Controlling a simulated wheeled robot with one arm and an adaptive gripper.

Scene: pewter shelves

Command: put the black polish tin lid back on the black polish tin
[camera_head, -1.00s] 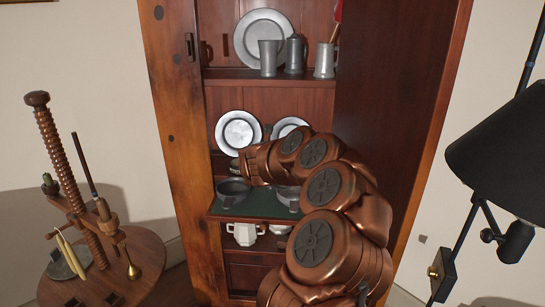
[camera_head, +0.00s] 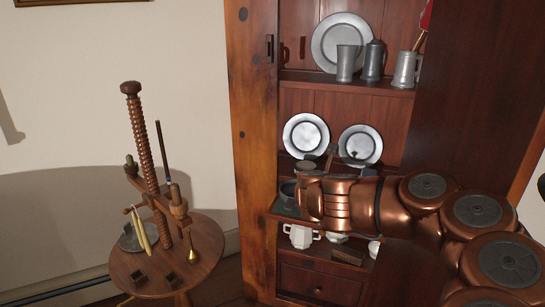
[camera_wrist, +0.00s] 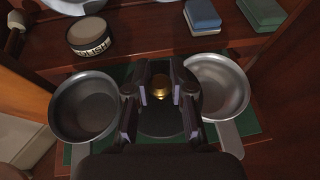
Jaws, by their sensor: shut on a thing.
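My gripper (camera_wrist: 160,88) is shut on the brass knob (camera_wrist: 160,89) of the dark round lid (camera_wrist: 160,119). The lid is between two pans, to the right of the tin and nearer the wrist camera, apart from it. The fingers hide part of the lid. Whether it touches the green surface cannot be told.
A grey pan (camera_wrist: 85,106) is close left of my gripper and another (camera_wrist: 221,86) close right, both on a green mat (camera_wrist: 249,122). Blue (camera_wrist: 202,17) and green (camera_wrist: 262,12) blocks stand at the back right. Plates (camera_head: 306,135) lean behind; the cabinet side (camera_head: 252,150) bounds the left.

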